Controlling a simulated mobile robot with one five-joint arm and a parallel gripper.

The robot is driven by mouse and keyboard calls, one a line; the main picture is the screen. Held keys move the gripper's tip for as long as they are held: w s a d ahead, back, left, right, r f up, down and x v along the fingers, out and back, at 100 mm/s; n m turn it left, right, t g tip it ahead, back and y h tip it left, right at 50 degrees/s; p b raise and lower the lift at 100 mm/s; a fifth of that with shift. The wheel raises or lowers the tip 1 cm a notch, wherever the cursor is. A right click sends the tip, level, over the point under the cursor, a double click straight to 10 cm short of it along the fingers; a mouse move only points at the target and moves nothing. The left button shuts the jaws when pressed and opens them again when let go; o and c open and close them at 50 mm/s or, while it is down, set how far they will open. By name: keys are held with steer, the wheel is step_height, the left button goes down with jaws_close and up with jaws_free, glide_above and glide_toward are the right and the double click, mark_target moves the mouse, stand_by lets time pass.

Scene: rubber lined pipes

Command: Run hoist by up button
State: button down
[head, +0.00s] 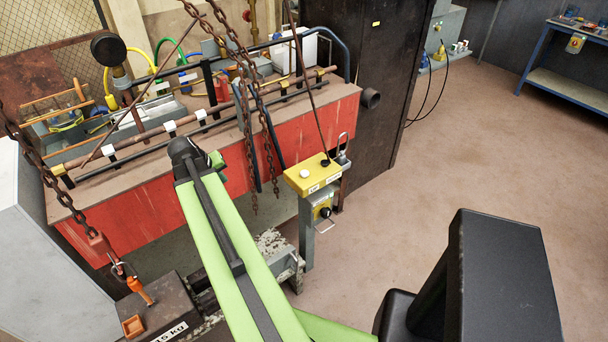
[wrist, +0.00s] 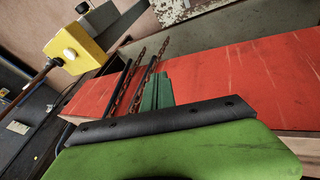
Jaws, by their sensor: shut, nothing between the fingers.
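The yellow hoist control box (head: 308,178) hangs on a cable at the right end of the red bench front. It has a white button (head: 304,174) and a black button (head: 325,162) on top, with small labels on its front edge, too small to read surely. In the wrist view the box (wrist: 92,42) is at upper left, tilted, with its white button (wrist: 69,54) facing the camera. My gripper (wrist: 157,92) is shut and empty, in front of the red panel and apart from the box. In the head view it is mostly hidden behind my wrist, left of the box.
Rusty hoist chains (head: 250,90) hang beside my arm. An orange hook (head: 140,289) is above a 15 kg weight (head: 165,305) at lower left. The red bench (head: 140,217) carries pipes. A grey post (head: 307,232) stands below the box. Floor to the right is clear.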

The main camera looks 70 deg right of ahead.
steer(key=s+d+r+m+g+h, duration=0.1)
steer(key=s+d+r+m, duration=0.1)
steer(key=s+d, duration=0.7)
step_height(320, 180, up, 2)
steer(key=m+g+h, duration=0.2)
glide_above(303, 174)
steer(key=shift+r, duration=0.2)
steer(key=shift+w, duration=0.1)
step_height(303, 174, down, 9)
steer(key=b, duration=0.8)
steer(key=shift+b, duration=0.4)
steer(key=shift+r, duration=0.1)
steer(key=shift+f+b, duration=0.35)
steer(key=shift+f, duration=0.1)
